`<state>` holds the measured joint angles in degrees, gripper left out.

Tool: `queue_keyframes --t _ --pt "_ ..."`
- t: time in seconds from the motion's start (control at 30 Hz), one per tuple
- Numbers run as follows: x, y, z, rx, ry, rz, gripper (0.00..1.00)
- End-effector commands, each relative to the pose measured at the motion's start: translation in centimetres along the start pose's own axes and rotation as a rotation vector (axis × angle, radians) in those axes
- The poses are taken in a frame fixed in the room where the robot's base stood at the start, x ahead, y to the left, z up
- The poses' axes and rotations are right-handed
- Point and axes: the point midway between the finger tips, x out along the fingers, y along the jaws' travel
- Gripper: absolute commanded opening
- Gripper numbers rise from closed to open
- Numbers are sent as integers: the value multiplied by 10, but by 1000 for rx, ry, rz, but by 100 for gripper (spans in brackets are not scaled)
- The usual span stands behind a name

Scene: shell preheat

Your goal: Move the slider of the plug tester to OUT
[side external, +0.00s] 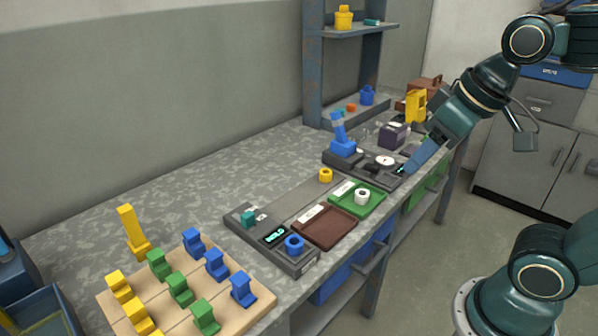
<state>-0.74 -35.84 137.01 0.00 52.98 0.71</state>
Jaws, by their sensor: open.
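A dark grey device (337,160) with a blue upright piece (342,143), a white round dial (385,160) and a small lit display stands toward the back of the bench; it appears to be the plug tester. I cannot make out its slider or an OUT mark at this size. My gripper (410,169) is low at the right end of this device, pointing down and left. It is open, with nothing visibly held; its fingertips are small and partly merge with the device, so contact cannot be told.
A second grey device (236,229) holds a teal block and blue ring. Beside it are a brown tray (325,240) and green tray (374,205). A wooden board (262,300) with colored plugs is in front.

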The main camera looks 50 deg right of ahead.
Motion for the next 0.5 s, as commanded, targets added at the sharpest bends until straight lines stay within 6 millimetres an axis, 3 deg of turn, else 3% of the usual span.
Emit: queue_keyframes --t 0.5 --pt "26 -14 -106 2 -124 -11 51"
